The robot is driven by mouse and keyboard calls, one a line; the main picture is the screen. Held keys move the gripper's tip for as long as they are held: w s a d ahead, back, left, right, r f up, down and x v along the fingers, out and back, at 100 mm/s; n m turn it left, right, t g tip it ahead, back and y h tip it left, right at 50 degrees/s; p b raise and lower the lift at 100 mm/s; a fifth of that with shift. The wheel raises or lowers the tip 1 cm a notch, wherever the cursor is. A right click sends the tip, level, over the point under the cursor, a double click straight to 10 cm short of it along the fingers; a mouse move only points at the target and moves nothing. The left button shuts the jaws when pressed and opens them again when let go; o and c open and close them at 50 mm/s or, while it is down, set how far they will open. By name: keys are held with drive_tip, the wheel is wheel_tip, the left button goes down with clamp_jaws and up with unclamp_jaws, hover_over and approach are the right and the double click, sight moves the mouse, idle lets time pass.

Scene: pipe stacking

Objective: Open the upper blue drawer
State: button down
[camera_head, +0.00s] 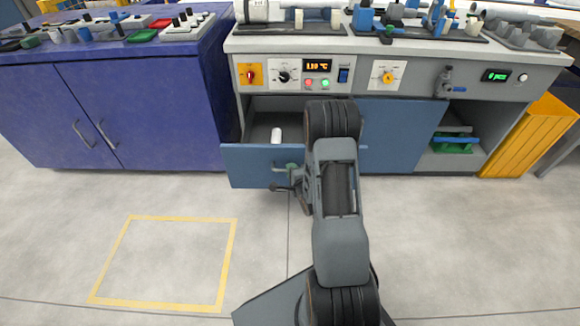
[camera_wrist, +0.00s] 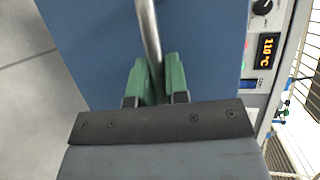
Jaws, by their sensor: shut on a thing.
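The upper blue drawer (camera_head: 250,166) is pulled out from the grey workbench, left of my arm in the head view. Its open inside shows a white cylinder (camera_head: 276,136). My gripper (camera_head: 291,169) is at the drawer's front. In the wrist view, the green fingers (camera_wrist: 158,78) are shut on the metal bar handle (camera_wrist: 148,30), with the blue drawer front (camera_wrist: 100,45) behind it. My arm hides the right part of the drawer in the head view.
A dark blue cabinet (camera_head: 130,110) stands to the left. A control panel (camera_head: 295,74) is above the drawer. A yellow-orange bin (camera_head: 530,135) is at the right. Floor inside the yellow outline (camera_head: 165,262) is clear.

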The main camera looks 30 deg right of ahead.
drive_tip(key=shift+s+a, duration=0.1)
drive_tip(key=shift+s, duration=0.35)
drive_tip(key=c, duration=1.1)
unclamp_jaws()
drive_tip(key=shift+c, duration=0.2)
